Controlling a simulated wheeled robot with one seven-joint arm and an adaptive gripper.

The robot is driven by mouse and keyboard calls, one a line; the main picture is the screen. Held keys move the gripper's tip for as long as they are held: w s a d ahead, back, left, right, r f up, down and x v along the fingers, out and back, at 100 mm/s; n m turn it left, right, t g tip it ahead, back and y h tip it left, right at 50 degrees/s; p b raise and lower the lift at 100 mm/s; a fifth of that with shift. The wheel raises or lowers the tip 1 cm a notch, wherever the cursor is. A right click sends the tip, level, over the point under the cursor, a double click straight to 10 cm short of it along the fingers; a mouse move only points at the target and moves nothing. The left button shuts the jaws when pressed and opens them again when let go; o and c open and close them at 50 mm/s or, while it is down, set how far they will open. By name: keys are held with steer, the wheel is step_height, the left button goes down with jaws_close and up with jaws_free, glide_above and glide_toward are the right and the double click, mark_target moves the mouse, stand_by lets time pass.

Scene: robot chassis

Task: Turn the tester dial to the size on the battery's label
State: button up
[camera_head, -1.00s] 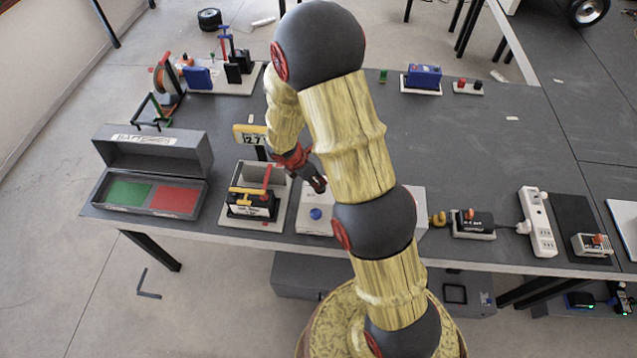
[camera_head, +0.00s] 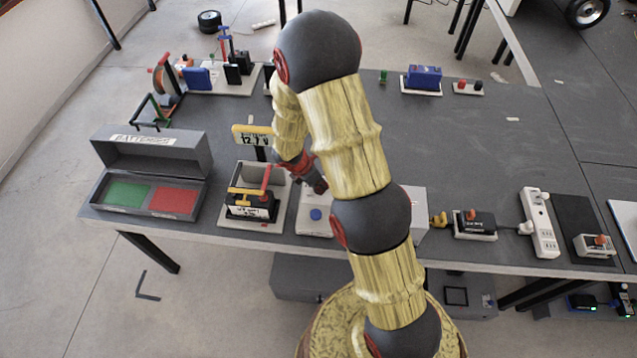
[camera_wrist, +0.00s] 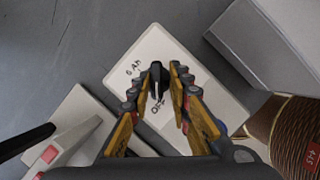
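The tester is a white box (camera_head: 308,222) with a blue button (camera_head: 316,214), partly hidden by my arm in the head view. In the wrist view its white top (camera_wrist: 205,95) carries a black dial (camera_wrist: 157,84), with "6 Ah" printed at upper left and "OFF" below. My gripper (camera_wrist: 159,73) is open, with one finger on each side of the dial and small gaps showing. It also shows in the head view (camera_head: 318,184), above the tester. The battery (camera_head: 250,208) is black, with a white label too small to read, and sits in a stand left of the tester.
A yellow-topped display (camera_head: 252,138) reading about 12.7 V stands behind the battery. An open grey box (camera_head: 150,155) with green and red compartments is at the left. A black device (camera_head: 474,223) and a white power strip (camera_head: 540,222) lie right. The table's middle is clear.

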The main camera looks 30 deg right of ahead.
steer(key=shift+w+r, duration=0.1)
steer(key=shift+w, duration=0.15)
jaws_close()
steer(key=shift+m+p, duration=0.35)
steer(key=shift+m, duration=0.05)
steer(key=m+g+p, duration=0.1)
steer(key=m+p, duration=0.1)
steer(key=m, duration=0.2)
steer(key=shift+g, duration=0.4)
steer(key=m, duration=0.2)
steer(key=m+g+p, duration=0.1)
steer(key=m, duration=0.1)
steer(key=shift+w+g+y, duration=0.15)
steer(key=shift+g+y, duration=0.15)
steer(key=shift+y, duration=0.1)
steer(key=shift+d+f+m+g+y, duration=0.15)
steer(key=shift+m+g+y, duration=0.25)
steer(key=shift+m, duration=1.1)
steer(key=shift+f, duration=0.1)
